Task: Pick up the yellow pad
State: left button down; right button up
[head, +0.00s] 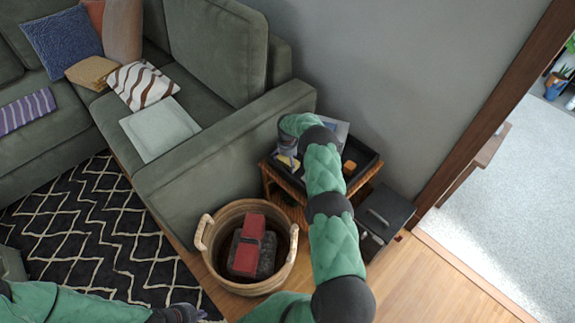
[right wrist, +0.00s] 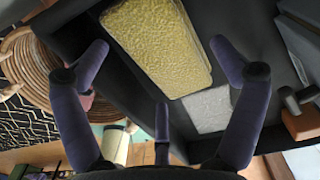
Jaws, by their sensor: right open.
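The yellow pad (right wrist: 158,45) is a textured rectangular block lying in a black tray (right wrist: 245,20) in the right wrist view. My right gripper (right wrist: 160,62) is open, its purple fingers spread on both sides of the pad and nothing held. I cannot tell whether they touch it. In the head view my right gripper (head: 283,163) is mostly hidden by my forearm over the tray (head: 366,153), with a bit of yellow beside it. My left gripper (head: 178,314) is only partly in view at the bottom edge, and its jaws cannot be made out.
The tray stands on a wooden side table (head: 268,178) by the sofa arm (head: 225,140). It also holds an orange item (head: 349,167) and a pale grey block (right wrist: 207,109). A wicker basket (head: 285,275) with a red item stands in front. A dark box (head: 388,212) is at the right.

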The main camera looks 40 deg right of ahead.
aim_at(289, 164)
jog(key=shift+f, duration=0.35)
jog(key=shift+r, duration=0.1)
jog(key=c, duration=0.8)
jog(key=shift+c, duration=0.2)
jog(key=shift+s+r+p, duration=0.15)
jog(key=shift+r+p, duration=0.3)
jog(key=shift+p, duration=0.15)
jog(key=r+p, duration=0.1)
jog(key=r, duration=0.1)
jog(key=r+p, duration=0.1)
jog(key=r, duration=0.1)
jog(key=r+p, duration=0.1)
jog(key=r, duration=0.1)
jog(key=shift+s+d+r+p, duration=0.1)
jog(key=shift+s+r+p, duration=0.2)
jog(key=shift+s, duration=0.05)
jog(key=s+d+p, duration=0.1)
jog(key=s+p, duration=0.4)
jog(key=s, duration=1.4)
jog(key=shift+d+f, duration=0.25)
jog(key=shift+d, duration=0.05)
